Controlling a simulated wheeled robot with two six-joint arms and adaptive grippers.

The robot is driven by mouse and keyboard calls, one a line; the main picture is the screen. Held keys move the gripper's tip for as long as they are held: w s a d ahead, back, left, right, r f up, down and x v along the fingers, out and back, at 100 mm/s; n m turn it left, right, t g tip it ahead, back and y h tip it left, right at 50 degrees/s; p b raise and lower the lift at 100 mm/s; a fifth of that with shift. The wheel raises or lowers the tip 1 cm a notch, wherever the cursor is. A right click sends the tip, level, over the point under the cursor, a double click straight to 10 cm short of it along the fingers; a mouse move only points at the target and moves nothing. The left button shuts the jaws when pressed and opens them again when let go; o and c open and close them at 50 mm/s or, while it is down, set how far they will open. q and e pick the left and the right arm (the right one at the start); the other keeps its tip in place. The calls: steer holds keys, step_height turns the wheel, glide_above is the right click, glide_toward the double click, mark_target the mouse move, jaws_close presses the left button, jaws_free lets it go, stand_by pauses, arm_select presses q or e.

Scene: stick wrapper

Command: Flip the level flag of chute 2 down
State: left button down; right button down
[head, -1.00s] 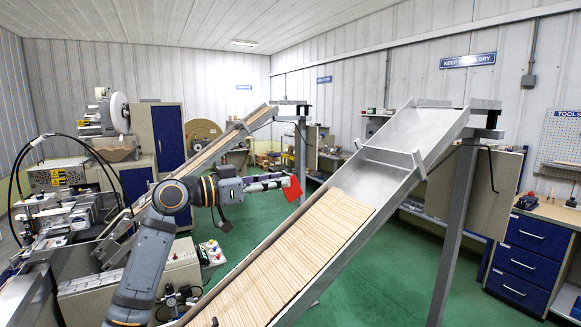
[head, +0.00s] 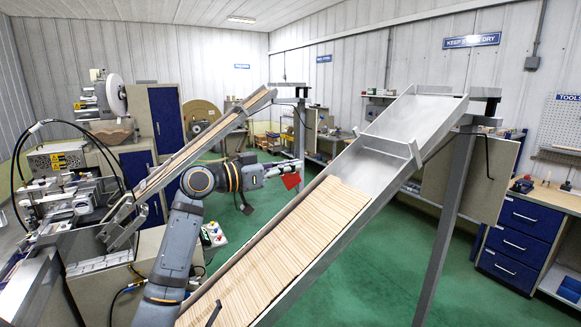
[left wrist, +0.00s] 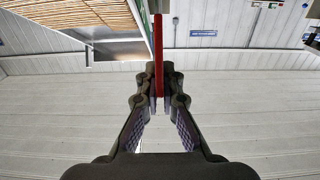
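A red flag (head: 291,181) shows at the left side wall of the large near chute (head: 400,120), which holds a row of pale wooden sticks (head: 290,240). No chute number is readable. My left gripper (head: 296,165) is at the flag. In the left wrist view the flag (left wrist: 158,55) is a thin red strip seen edge-on, between the fingertips (left wrist: 159,102). The fingers converge on it and appear shut on it. In the head view the flag lies just below the fingertips, its face tilted. Its mount is hidden. My right gripper is not in view.
A narrower far chute (head: 205,140) with sticks slopes down behind my left arm. A wrapping machine (head: 75,200) stands at the left. A steel post (head: 447,230) supports the near chute. Blue drawers (head: 520,245) stand at the right. Green floor (head: 385,280) is open between.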

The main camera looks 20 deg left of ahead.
arm_select(q)
steer(key=w+d+r+g+y+p, duration=0.1)
steer(key=r+p, duration=0.1)
steer(key=p, duration=0.2)
steer(key=shift+w+d+g+y+p, duration=0.3)
steer(key=shift+d, duration=0.05)
steer(key=w+d+g+y, duration=0.1)
steer(key=w+d+f+g+y, duration=0.1)
steer(key=shift+w+d+f+g+y, duration=0.2)
steer(key=shift+w+g+y, duration=0.1)
steer(key=c, duration=1.5)
jaws_free()
steer(key=shift+a, duration=0.1)
